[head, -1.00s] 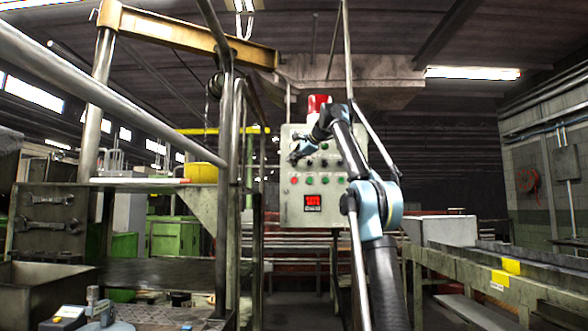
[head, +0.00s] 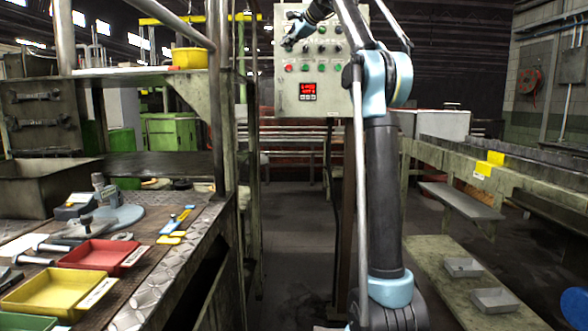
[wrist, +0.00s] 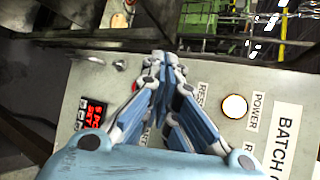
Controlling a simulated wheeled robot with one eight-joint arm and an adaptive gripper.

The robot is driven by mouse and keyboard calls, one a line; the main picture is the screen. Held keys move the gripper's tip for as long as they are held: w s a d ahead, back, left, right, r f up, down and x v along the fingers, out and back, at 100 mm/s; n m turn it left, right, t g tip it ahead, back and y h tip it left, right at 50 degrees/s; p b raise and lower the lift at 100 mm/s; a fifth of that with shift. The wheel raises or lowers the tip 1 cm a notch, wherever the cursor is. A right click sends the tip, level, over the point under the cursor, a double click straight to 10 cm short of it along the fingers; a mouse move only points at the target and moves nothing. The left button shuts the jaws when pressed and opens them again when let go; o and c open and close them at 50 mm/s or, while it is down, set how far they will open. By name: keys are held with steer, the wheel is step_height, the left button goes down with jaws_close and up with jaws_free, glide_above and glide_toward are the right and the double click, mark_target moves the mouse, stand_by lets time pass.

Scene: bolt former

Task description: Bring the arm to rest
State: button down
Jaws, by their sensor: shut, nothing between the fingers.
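My gripper (head: 291,43) is in front of the grey control panel (head: 288,96) in the head view, with my arm folded up at the right of the panel. In the wrist view the blue-grey fingers of my gripper (wrist: 161,62) are closed together with nothing between them. They hide part of the panel face (wrist: 217,82) and its labels. Whether the fingertips touch the panel cannot be told.
The panel carries a red display (head: 308,91), several buttons and a lit white power button (wrist: 234,106). A workbench with a red tray (head: 103,257) and a yellow tray (head: 50,292) stands at left. A conveyor (head: 452,157) runs at right.

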steer(key=s+d+f+n+g+h, duration=0.2)
steer(key=s+d+f+n, duration=0.2)
steer(key=s+f, duration=1.3)
steer(key=s+d+f+n+g+h, duration=0.3)
steer(key=s+d+f, duration=0.8)
steer(key=f, duration=2.1)
steer(key=s+d+f+n+g+h, duration=0.2)
steer(key=s+d+f+n, duration=0.4)
steer(key=s+f, duration=1.8)
steer(key=shift+s+d+f+n+g+h, duration=0.25)
steer(key=shift+s+d+n+g+h, duration=0.15)
steer(key=shift+s+d+h, duration=0.25)
steer(key=shift+w, duration=0.1)
